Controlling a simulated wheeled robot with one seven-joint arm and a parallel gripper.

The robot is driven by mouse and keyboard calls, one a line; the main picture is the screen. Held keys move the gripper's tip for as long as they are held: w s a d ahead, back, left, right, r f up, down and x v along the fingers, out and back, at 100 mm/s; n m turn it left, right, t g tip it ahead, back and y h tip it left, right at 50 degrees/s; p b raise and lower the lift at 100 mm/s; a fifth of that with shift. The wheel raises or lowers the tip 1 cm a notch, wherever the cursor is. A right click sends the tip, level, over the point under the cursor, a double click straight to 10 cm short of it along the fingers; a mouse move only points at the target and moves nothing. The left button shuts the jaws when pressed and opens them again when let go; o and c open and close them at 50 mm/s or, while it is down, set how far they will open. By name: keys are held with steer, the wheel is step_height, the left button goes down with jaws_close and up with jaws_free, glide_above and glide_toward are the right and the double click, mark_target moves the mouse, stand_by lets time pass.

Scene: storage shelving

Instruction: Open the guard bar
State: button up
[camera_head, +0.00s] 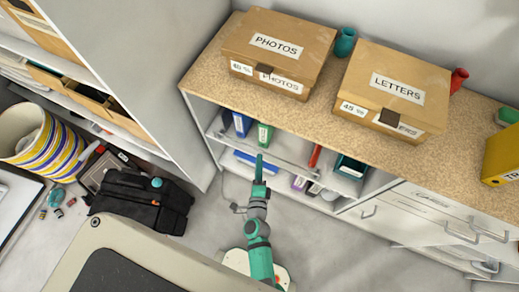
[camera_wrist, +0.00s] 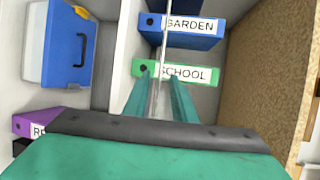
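The guard bar (camera_wrist: 168,22) is a thin pale metal rod across the front of the binder shelf. In the wrist view it runs up and down, in front of the blue GARDEN binder (camera_wrist: 180,42) and the green SCHOOL binder (camera_wrist: 205,72). My gripper (camera_wrist: 160,76) has its two teal fingers apart, one on each side of the bar; whether either touches it I cannot tell. In the head view my gripper (camera_head: 258,160) is at the front of the low shelf unit, by the green binder (camera_head: 264,134). The bar's far end is out of the wrist view.
A speckled countertop (camera_head: 330,112) overhangs the shelf and carries the PHOTOS box (camera_head: 290,28) and LETTERS box (camera_head: 400,70). A lower shelf holds a blue case (camera_wrist: 66,45) and a purple binder (camera_wrist: 35,122). Drawers (camera_head: 420,212) are at the right. A black bag (camera_head: 140,200) lies on the floor.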

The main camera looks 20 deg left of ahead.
steer(key=x, duration=0.7)
steer(key=shift+s+d, duration=0.1)
jaws_close()
